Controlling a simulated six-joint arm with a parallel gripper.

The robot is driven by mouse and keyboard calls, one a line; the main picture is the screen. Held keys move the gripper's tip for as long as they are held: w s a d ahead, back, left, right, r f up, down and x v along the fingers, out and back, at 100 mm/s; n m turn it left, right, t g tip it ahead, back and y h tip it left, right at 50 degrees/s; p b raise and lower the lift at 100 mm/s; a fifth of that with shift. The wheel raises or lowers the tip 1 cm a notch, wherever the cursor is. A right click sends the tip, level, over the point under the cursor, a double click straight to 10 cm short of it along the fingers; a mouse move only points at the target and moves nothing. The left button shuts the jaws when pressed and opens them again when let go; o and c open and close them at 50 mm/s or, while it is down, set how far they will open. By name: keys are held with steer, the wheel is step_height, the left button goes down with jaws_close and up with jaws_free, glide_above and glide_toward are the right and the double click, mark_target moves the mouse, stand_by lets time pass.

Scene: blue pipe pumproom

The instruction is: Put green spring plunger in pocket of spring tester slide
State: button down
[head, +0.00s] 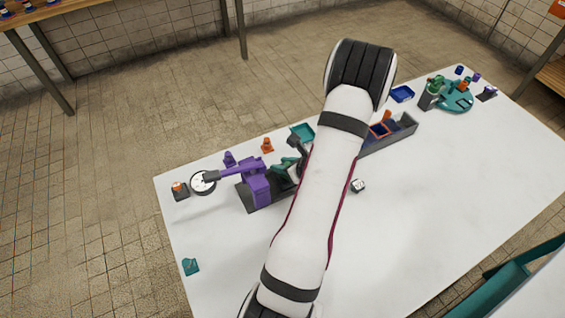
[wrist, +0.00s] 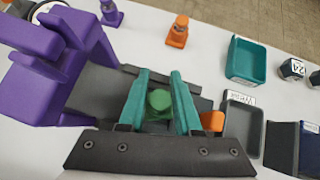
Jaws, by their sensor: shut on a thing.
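The green spring plunger (wrist: 160,100) shows as a round green top between the two teal fingers of my gripper (wrist: 159,82) in the wrist view. My gripper is shut on it. The fingers are over the dark bed of the spring tester (wrist: 95,88), to the right of its purple upright (wrist: 38,75). The slide's pocket is hidden by the fingers and plunger, so I cannot tell whether the plunger is above it or in it. In the head view the purple tester (head: 258,186) shows left of my arm, and the gripper is partly covered.
Orange (wrist: 177,32) and purple (wrist: 112,12) cone-like pieces stand behind the tester. A teal tray (wrist: 245,60) and a grey tray (wrist: 242,120) lie to the right. A round teal fixture (head: 456,97) stands at the table's far right. The table's front is mostly clear.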

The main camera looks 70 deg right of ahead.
steer(key=shift+f, duration=0.1)
steer(key=c, duration=0.5)
jaws_free()
